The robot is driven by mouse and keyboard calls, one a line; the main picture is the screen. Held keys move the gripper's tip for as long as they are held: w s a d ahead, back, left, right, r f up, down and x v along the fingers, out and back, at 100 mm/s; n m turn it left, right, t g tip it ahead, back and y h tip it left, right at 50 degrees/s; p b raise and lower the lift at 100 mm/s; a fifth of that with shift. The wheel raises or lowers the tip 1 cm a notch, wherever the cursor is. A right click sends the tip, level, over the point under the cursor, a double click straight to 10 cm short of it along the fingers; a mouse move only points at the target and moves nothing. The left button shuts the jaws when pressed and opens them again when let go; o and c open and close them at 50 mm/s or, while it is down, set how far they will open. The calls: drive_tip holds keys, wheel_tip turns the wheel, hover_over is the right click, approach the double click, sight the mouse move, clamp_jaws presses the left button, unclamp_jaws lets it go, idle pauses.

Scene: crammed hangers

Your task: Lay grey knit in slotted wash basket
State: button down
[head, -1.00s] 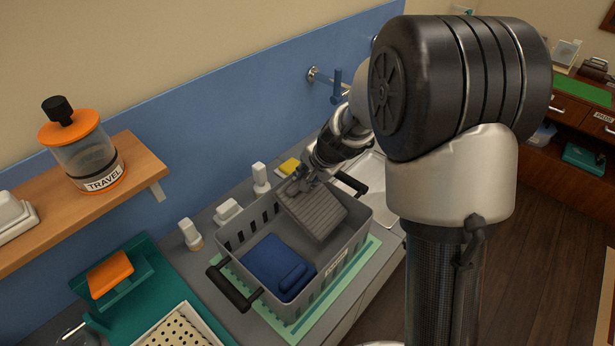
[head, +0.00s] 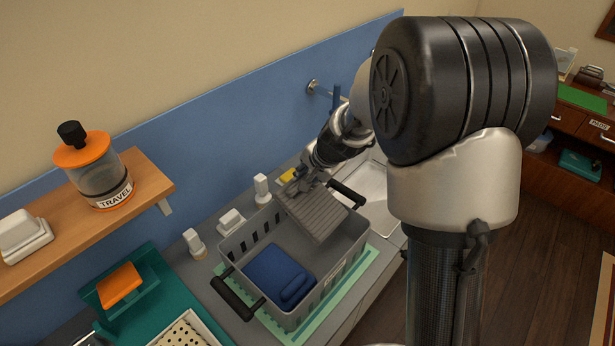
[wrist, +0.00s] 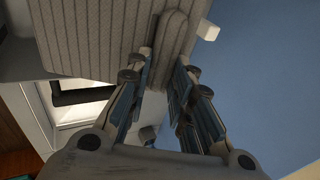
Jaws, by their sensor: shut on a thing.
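The grey knit (head: 318,216) is a folded, ribbed grey piece. It hangs tilted from my gripper (head: 308,183) over the far right part of the slotted wash basket (head: 240,245). My gripper is shut on a thick fold at the knit's edge. In the wrist view the knit (wrist: 95,38) fills the upper left, and its fold lies between the fingers (wrist: 160,85). The basket is grey with slotted walls and dark handles. I cannot tell whether the knit's lower edge touches the basket floor.
A folded blue cloth (head: 275,272) lies in the near left part of the basket. The basket stands on a green mat (head: 300,334). Small white bottles (head: 261,188) stand behind it, along the blue wall panel. A sink (head: 366,184) is to the right.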

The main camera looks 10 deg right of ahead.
drive_tip(key=shift+w+a+f+g+h+p, duration=0.15)
drive_tip(key=shift+g+h+p, duration=0.15)
drive_tip(key=shift+p, duration=2.45)
drive_tip(key=shift+w+d+f+g+h+p, duration=0.15)
drive_tip(key=shift+g+p, duration=0.25)
drive_tip(key=shift+p, duration=2.35)
drive_tip(key=shift+s+a+f+g+p, duration=0.15)
drive_tip(key=shift+g+p, duration=0.15)
drive_tip(key=shift+p, duration=2.3)
drive_tip(key=shift+a+h+p, duration=0.1)
drive_tip(key=shift+h+p, duration=0.25)
drive_tip(key=shift+p, duration=3.15)
